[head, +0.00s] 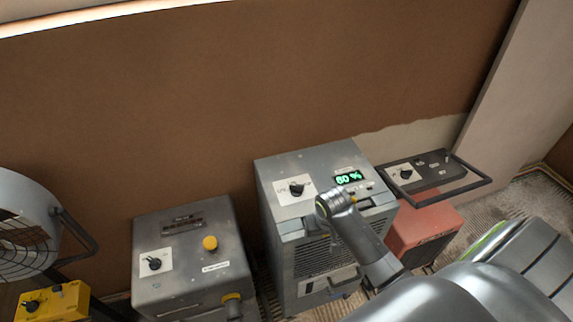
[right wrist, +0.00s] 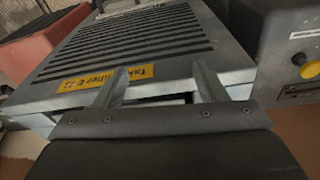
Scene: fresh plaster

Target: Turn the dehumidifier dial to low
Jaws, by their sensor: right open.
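The dehumidifier (head: 320,235) is the grey metal cabinet in the middle of the head view, with a green display (head: 348,177) reading 80 %. Its black dial (head: 297,188) sits on a white plate on the sloped top, left of the display. The plate's markings are too small to read. My right gripper (head: 336,204) is just right of and below the dial, apart from it. In the right wrist view its two fingers (right wrist: 160,78) are spread and empty, in front of the dehumidifier's grille (right wrist: 140,40) and yellow label. My left gripper is not seen.
A grey box (head: 188,255) with a dial and yellow knob stands left of the dehumidifier. A fan (head: 25,225) and yellow control box (head: 50,302) are farther left. A red unit (head: 425,225) with a black-framed control panel (head: 420,168) stands right. A brown wall is behind.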

